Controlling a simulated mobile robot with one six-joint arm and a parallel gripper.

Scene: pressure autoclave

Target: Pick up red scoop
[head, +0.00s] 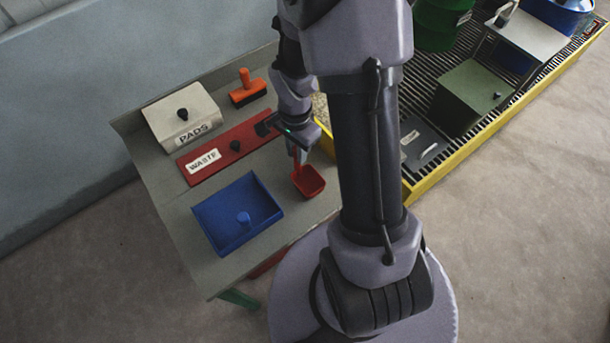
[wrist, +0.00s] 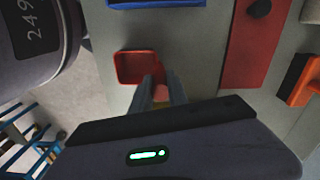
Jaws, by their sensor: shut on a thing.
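The red scoop (head: 309,181) is at the right part of the grey table in the head view, with its square pan at the near end and its handle rising toward my gripper (head: 298,151). In the wrist view the scoop's pan (wrist: 135,67) lies just beyond my fingertips (wrist: 158,90). My gripper is shut on the scoop's handle, which is partly hidden between the fingers. I cannot tell whether the pan touches the tabletop.
The table (head: 160,185) also bears a blue tray (head: 212,233) with a knob, a red WASTE lid (head: 222,157), a PADS box (head: 184,121) and an orange-handled brush (head: 247,92). A yellow-edged grated platform (head: 432,184) with bins stands at the right.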

